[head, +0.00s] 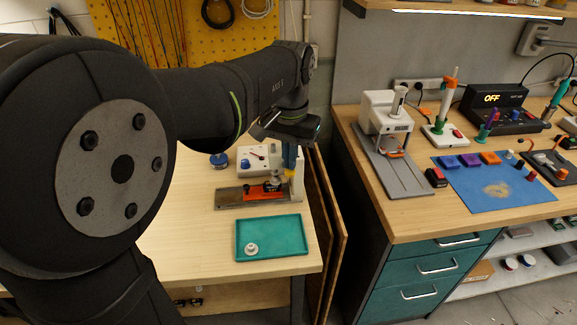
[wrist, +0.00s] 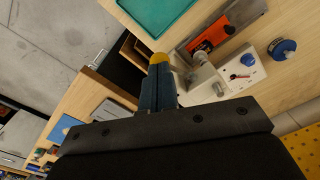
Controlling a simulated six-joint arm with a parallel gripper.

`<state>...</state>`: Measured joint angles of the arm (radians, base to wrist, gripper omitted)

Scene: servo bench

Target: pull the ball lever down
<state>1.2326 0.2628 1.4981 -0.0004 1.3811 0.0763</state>
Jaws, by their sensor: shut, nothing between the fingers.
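A small press with a pale column (head: 298,176) stands at the right end of its base plate on the left bench. A yellow rounded piece, apparently the lever's ball (head: 290,174), shows at its upper front. It also shows in the wrist view (wrist: 158,58), right at the tips of my blue fingers. My gripper (head: 289,166) points down over the press with its fingers together and nothing between them. The fingertips overlap the ball in view; I cannot tell if they touch it. The lever's rod is mostly hidden.
A teal tray (head: 241,246) with a small pale part (head: 251,249) lies in front of the press. A white box with knobs (head: 252,162) and a blue spool (head: 219,160) stand behind it. Another bench with tools is at the right, beyond a gap.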

